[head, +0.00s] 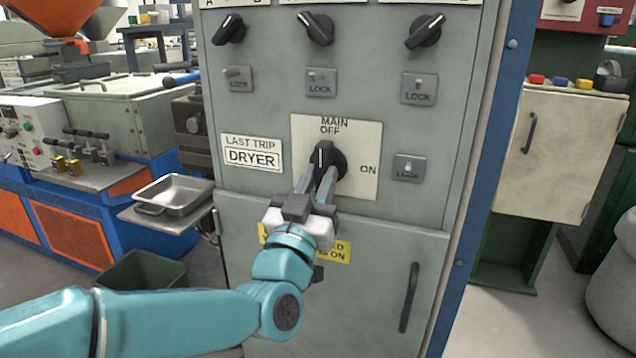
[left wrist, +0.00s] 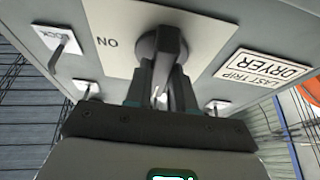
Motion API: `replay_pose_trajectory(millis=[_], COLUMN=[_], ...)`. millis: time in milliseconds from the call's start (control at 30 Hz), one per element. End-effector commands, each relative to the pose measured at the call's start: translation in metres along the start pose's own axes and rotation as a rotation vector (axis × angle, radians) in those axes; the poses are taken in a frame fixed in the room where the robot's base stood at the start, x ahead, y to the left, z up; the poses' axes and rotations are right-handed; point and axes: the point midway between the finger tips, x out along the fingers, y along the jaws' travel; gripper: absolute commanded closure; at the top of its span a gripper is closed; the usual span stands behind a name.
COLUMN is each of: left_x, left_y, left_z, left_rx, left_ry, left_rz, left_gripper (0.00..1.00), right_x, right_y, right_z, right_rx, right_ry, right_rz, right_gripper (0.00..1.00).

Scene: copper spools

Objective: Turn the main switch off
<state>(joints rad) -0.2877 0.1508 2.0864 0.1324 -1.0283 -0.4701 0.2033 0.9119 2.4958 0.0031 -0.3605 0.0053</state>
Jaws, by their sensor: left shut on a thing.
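The main switch (head: 323,153) is a black rotary knob on a pale plate (head: 362,140) marked MAIN OFF at the top and ON at the right. The white line on its grip points up toward OFF. My left gripper (head: 318,178) reaches it from below, with its two grey fingers shut on the grip, one on each side. The left wrist view shows the knob (left wrist: 158,42) upside down between the fingers (left wrist: 158,88), with the ON lettering at its left. The fingers hide the lower part of the knob. My right gripper is not in view.
The grey cabinet (head: 250,195) also carries three black knobs (head: 317,30) above, several LOCK plates (head: 419,88) and a LAST TRIP DRYER label (head: 252,152). A door handle (head: 409,297) is below right. A metal tray (head: 174,194) stands at the left.

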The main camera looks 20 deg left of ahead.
Motion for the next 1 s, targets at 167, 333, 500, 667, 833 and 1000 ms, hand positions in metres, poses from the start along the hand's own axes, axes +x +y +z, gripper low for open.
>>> replay_pose_trajectory(millis=[167, 333, 500, 667, 833, 1000], left_x=[0.002, 0.002, 0.001, -0.01, -0.047, -0.095], left_y=[-0.001, -0.001, -0.001, 0.0, 0.0, 0.0], left_z=[-0.004, -0.003, -0.002, -0.002, -0.002, -0.003], left_rx=[-0.005, -0.004, -0.002, -0.002, -0.002, -0.003], left_ry=[0.008, 0.006, 0.005, 0.003, 0.002, 0.004], left_rz=[-0.004, -0.003, -0.002, -0.001, 0.0, 0.001], left_gripper=[1.0, 0.51, 0.51, 0.51, 0.51, 0.51], right_x=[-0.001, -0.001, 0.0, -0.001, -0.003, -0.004], right_y=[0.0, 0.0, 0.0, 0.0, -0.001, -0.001], right_z=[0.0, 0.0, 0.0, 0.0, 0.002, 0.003], right_rx=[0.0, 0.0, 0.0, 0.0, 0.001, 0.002], right_ry=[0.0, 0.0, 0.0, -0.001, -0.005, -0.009], right_rz=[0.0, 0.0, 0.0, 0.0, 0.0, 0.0], right_gripper=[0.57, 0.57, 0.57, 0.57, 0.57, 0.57])
